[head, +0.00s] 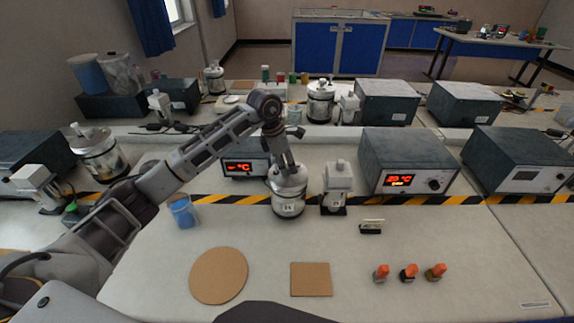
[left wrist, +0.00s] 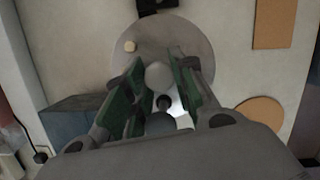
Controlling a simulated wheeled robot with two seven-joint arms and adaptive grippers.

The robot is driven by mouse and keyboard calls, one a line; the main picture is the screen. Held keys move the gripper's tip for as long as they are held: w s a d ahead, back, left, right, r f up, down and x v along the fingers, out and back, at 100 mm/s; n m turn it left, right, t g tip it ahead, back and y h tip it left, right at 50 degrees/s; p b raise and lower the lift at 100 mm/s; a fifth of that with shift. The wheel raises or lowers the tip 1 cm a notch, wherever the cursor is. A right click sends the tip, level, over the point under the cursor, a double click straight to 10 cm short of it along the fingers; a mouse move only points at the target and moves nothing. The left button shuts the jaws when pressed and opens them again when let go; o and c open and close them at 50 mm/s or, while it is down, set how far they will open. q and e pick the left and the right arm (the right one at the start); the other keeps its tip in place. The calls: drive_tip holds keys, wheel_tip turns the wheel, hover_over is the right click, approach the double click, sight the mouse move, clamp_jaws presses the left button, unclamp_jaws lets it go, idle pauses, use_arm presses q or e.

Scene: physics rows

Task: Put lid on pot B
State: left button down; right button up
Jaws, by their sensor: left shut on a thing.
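A silver pot (head: 288,206) with a small label stands mid-table; I cannot read the label surely. A silver lid (head: 287,180) is level at the top of this pot; I cannot tell whether it rests fully on the rim. My left gripper (head: 283,163) comes down from above onto the lid. In the left wrist view, the round grey lid (left wrist: 190,48) fills the middle, and the green-padded fingers of the gripper (left wrist: 158,88) are shut about its round knob (left wrist: 158,75). The pot is mostly hidden there. My right gripper is not in view.
A white device (head: 337,186) stands close right of the pot, with a heater box (head: 405,160) beyond. A beaker (head: 184,212) of blue stuff is left.

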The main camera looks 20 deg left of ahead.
use_arm(q)
drive_tip(key=shift+f, duration=0.15)
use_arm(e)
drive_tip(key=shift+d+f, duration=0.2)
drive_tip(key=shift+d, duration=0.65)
use_arm(q)
drive_tip(key=c, duration=1.4)
unclamp_jaws()
drive_tip(key=o, duration=0.3)
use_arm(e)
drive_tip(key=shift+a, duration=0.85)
